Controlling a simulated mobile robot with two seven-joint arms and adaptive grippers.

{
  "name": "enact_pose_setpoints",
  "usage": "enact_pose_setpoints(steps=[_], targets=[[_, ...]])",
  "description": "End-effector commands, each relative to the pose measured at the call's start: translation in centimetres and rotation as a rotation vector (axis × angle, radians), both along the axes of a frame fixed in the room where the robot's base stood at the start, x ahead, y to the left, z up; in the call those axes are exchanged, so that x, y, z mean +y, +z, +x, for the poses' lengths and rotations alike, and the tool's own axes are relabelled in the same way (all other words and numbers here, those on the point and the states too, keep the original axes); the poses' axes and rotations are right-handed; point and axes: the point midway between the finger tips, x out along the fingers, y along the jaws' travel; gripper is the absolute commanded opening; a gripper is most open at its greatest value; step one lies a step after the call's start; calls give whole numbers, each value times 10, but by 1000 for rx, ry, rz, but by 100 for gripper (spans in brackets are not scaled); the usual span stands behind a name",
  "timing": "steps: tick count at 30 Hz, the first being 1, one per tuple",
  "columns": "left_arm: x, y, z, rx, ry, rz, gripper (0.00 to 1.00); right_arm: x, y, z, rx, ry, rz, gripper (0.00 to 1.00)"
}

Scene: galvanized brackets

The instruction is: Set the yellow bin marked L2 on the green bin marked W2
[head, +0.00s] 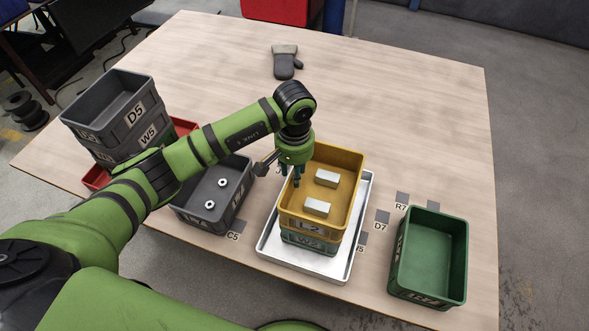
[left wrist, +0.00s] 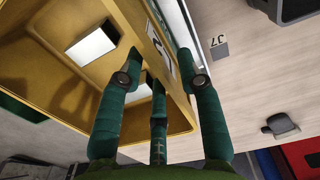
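The yellow bin (head: 358,165) marked L2 sits on top of the green bin (head: 310,244) marked W2, roughly squared up with it. Two pale blocks lie inside the yellow bin. Most of the green bin is hidden under it. My left gripper (head: 291,178) is at the yellow bin's left wall. In the left wrist view my left gripper (left wrist: 160,60) has its fingers spread apart around the yellow bin's (left wrist: 60,100) wall, with no clear squeeze on it. My right gripper is out of view.
The stack stands in a white tray (head: 267,238). A grey bin (head: 238,180) with two rings is left of it, near stacked grey bins (head: 135,117) marked D5 and W5. A dark green bin (head: 430,252) stands right. A glove (head: 286,62) lies at the back, with clear table around it.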

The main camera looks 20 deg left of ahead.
Motion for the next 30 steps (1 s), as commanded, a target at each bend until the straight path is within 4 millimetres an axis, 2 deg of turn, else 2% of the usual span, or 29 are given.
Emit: enact_pose_setpoints(steps=[4, 7, 18, 24, 30], targets=[[-1, 18, 0, 1, 0, -2, 36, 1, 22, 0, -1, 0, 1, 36], [0, 29, 3, -9, -2, 0, 36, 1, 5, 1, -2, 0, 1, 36], [0, 108, 1, -5, -1, 1, 36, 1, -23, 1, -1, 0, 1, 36], [0, 128, 0, -1, 0, 0, 36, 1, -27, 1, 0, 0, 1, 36], [0, 131, 0, 0, 0, 0, 36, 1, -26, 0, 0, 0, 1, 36]])
